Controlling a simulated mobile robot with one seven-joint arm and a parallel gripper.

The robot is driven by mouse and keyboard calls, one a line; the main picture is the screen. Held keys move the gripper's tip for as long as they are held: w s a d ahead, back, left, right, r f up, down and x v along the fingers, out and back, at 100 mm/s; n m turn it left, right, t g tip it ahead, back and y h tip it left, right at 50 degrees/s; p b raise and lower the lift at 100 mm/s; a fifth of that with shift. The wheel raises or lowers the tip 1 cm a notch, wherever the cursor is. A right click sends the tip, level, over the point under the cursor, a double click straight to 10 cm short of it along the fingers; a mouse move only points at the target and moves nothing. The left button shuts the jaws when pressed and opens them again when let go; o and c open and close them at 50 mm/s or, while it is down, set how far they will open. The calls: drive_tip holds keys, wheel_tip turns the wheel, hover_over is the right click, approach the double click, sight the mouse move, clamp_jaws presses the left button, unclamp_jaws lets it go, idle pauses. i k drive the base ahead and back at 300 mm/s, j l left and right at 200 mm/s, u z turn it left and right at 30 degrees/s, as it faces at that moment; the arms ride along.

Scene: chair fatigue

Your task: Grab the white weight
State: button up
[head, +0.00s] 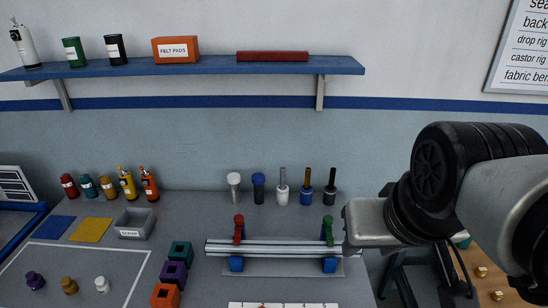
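A small white knobbed weight (101,284) stands upright on the table at the lower left, inside a white-outlined area. A brown-gold weight (69,286) and a purple weight (35,280) stand in a row to its left. My gripper (366,222) is at the right, beside the right end of a metal rail and far from the white weight. Its fingers cannot be made out, and nothing held can be seen.
Orange, purple and green square blocks (173,272) stand right of the outlined area. A grey bin (135,223) and several small bottles (106,186) stand behind it. The metal rail (275,248) with red and green clamps lies between my gripper and the weights.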

sight(104, 287)
drive_tip(key=j, duration=0.75)
drive_tip(key=k+j, duration=0.15)
drive_tip(key=k+u, duration=0.1)
drive_tip(key=u, duration=0.85)
drive_tip(key=k+j+u, duration=0.1)
drive_tip(key=u, duration=0.35)
drive_tip(key=j+z, duration=0.2)
drive_tip(key=j, duration=0.2)
drive_tip(key=k+j+z, duration=0.2)
drive_tip(key=j, duration=0.2)
drive_tip(key=i+l+z, duration=0.15)
drive_tip(key=l+z, duration=0.3)
drive_tip(key=i+l+z, duration=0.15)
drive_tip(key=z, duration=0.35)
drive_tip(key=l+u, duration=0.1)
drive_tip(key=u, duration=1.25)
